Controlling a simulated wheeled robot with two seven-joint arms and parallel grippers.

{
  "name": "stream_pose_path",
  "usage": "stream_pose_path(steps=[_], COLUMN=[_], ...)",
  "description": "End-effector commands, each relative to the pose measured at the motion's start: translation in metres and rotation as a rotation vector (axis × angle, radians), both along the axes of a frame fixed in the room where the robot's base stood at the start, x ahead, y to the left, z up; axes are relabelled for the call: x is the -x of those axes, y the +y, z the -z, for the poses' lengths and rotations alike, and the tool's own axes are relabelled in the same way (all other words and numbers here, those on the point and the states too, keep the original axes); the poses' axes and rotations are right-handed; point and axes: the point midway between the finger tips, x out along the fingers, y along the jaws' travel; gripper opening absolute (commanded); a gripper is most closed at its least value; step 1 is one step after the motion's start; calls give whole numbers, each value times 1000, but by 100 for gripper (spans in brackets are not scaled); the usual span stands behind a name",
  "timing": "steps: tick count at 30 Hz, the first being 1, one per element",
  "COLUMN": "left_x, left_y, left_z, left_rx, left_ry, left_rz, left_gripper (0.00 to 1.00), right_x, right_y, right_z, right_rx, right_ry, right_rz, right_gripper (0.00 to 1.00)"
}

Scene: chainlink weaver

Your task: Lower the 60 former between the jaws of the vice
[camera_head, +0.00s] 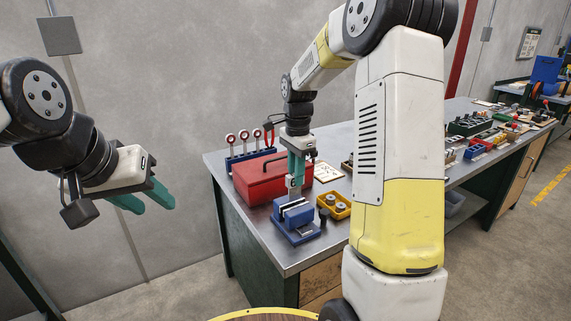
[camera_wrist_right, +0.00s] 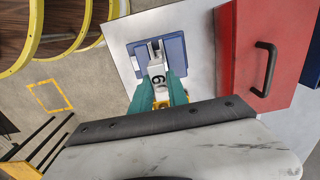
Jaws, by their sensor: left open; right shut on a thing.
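The blue vice (camera_head: 296,222) stands near the front left corner of the bench. My right gripper (camera_head: 296,170) is shut on the 60 former (camera_head: 293,186), a pale grey piece held upright just above the vice. In the right wrist view, the former (camera_wrist_right: 157,79) shows a dark "6" between the teal fingertips (camera_wrist_right: 160,90). The vice (camera_wrist_right: 174,49) and its grey jaws lie behind it there. My left gripper (camera_head: 146,200) is open and empty, off the bench to the left.
A red toolbox (camera_head: 262,181) stands close behind the vice. A yellow bin (camera_head: 343,211) with grey round parts sits just right of it. A blue rack (camera_head: 250,156) with upright ring-topped tools is at the back. More trays fill the bench's far right.

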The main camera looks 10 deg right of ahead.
Motion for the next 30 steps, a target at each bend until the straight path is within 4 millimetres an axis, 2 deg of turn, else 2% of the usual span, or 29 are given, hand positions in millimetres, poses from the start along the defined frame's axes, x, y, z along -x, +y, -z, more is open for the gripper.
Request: stream_pose_path(steps=[18, 30], left_x=[0, 0], left_y=[0, 0], left_z=[0, 0], left_rx=[0, 0], left_ry=[0, 0], left_rz=[0, 0], left_gripper=[41, 41], right_x=[0, 0], right_y=[0, 0], right_z=[58, 66], right_rx=[-1, 0], right_ry=[1, -1], right_rz=[0, 0], right_gripper=[0, 0])
